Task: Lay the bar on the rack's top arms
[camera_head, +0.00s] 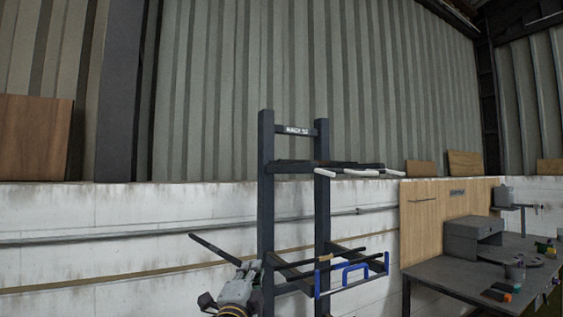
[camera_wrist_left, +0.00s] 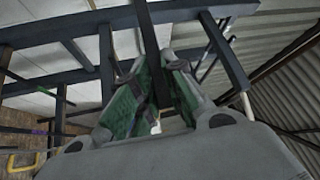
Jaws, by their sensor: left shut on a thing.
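The rack (camera_head: 266,200) has two dark upright posts. Its dark top arms (camera_head: 300,165) reach out to the right and have white parts near their ends. My left gripper (camera_head: 250,267) is left of the rack's lower part, well below the top arms. It is shut on a dark, thin bar (camera_head: 212,248), which slopes up to the left in the head view. In the left wrist view the bar (camera_wrist_left: 149,35) runs up from between the green-padded fingers (camera_wrist_left: 158,80). The bar's other end is hidden by the gripper. My right gripper is not in view.
A dark workbench (camera_head: 450,277) with a grey box (camera_head: 473,236) and small items stands at the right. The space left of the rack is clear up to the wall.

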